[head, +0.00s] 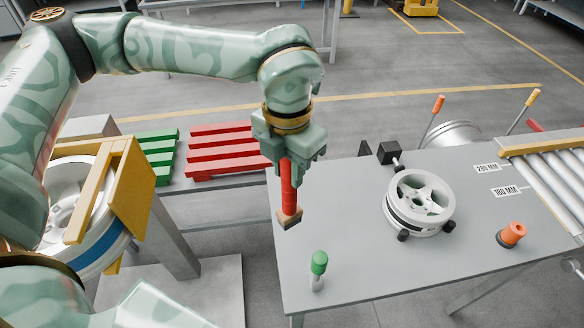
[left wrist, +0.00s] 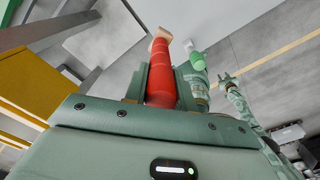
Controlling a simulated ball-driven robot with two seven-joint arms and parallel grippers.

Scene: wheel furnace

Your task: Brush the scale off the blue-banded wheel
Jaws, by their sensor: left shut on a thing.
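My left gripper (head: 290,155) is shut on the red handle of a brush (head: 289,190). The brush hangs down, its brown head above the table's left edge. In the left wrist view the brush (left wrist: 162,85) sticks out from between the fingers. The blue-banded wheel (head: 104,248) stands at the far left, inside a yellow frame (head: 135,195), partly hidden by the frame and my arm. The brush is well to the right of this wheel, not touching it. In the left wrist view my right gripper (left wrist: 228,79) seems to show small at the end of a green arm.
The grey table (head: 345,270) holds a silver wheel (head: 420,203), a green-topped peg (head: 318,268) and an orange-topped item (head: 511,235). Rollers (head: 550,175) are at the right. Red (head: 230,150) and green (head: 158,155) pallets lie behind. A gap separates the yellow frame from the table.

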